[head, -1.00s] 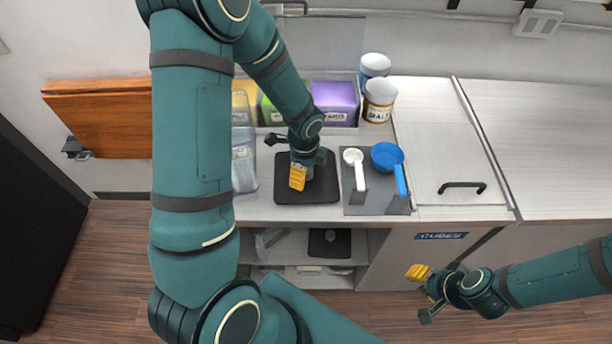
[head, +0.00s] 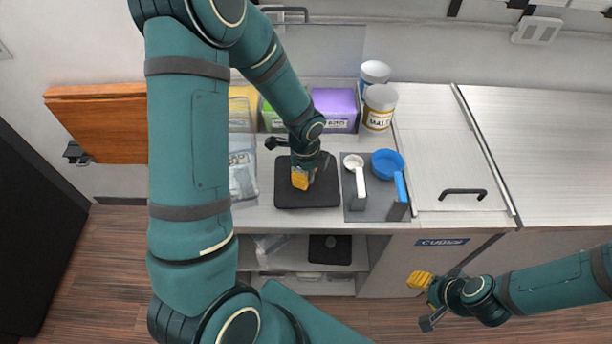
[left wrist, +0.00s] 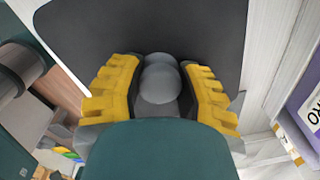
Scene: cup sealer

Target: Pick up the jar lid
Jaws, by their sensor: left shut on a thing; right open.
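The jar lid appears to be the dark, flat square with rounded corners (head: 287,198) on the counter, below the coloured bins. In the left wrist view the dark plate (left wrist: 205,28) fills the top middle, with a grey rounded knob (left wrist: 160,82) in front of it. My left gripper (head: 302,180) is over the middle of the plate in the head view. Its yellow fingers (left wrist: 160,75) are on both sides of the knob and shut on it. I cannot tell whether the plate is lifted. My right gripper (head: 420,280) is open and empty, low in front of the cabinet.
A white scoop (head: 359,180) and a blue scoop (head: 387,163) stand on a grey mat to the right. Jars (head: 379,108) and a purple bin (head: 335,108) are behind. A clear container (head: 242,175) is at left. The counter at the right (head: 550,150) is clear.

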